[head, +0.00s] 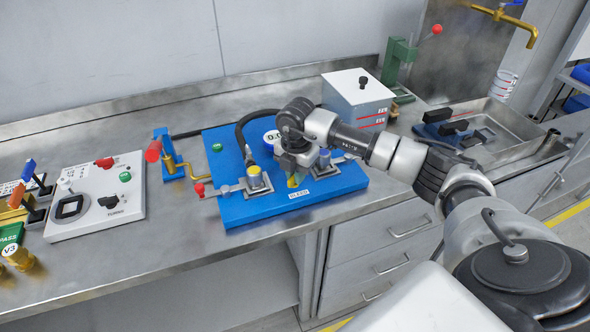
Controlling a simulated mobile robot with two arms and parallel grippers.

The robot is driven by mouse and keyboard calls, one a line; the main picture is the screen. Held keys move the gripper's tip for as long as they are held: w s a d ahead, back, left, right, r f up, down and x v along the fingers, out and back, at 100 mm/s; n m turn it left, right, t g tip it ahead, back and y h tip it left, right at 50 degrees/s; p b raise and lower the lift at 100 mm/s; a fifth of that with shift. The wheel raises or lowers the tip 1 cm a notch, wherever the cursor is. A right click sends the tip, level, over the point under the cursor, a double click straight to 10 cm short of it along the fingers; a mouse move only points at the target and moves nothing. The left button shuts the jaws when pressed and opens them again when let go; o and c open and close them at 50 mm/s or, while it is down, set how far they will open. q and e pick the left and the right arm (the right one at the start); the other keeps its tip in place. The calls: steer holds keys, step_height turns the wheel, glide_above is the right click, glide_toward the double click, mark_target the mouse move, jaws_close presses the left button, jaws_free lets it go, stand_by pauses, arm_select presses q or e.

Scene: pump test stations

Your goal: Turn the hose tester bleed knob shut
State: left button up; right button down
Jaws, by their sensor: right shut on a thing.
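The hose tester is a blue board (236,211) on the steel bench, with a black hose and a round gauge (271,137) partly behind my arm. The bleed knob (293,182) sits at the front of the board, just above a white label (298,195) that seems to read BLEED. Only a small yellow-green part of the knob shows. My right gripper (292,176) comes down over it from above and is shut on it. The gripper hides most of the knob, so its angle is hard to tell. My left gripper is not in view.
A red-ended lever (199,189) is at left. A grey box (358,98) stands behind. A white panel (97,195) lies farther left. The bench's front edge is clear.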

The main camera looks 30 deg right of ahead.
steer(key=m, duration=0.1)
steer(key=m+p, duration=0.1)
steer(key=m, duration=0.1)
steer(key=shift+s+r+m, duration=0.15)
steer(key=shift+m, duration=0.15)
steer(key=shift+s+m+p, duration=0.15)
steer(key=shift+m+p, duration=0.65)
steer(key=shift+m, duration=1)
steer(key=shift+d, duration=0.1)
steer(key=c, duration=1.2)
jaws_free()
step_height(320, 180, up, 11)
steer(key=shift+f+b, duration=0.2)
steer(key=shift+b, duration=0.5)
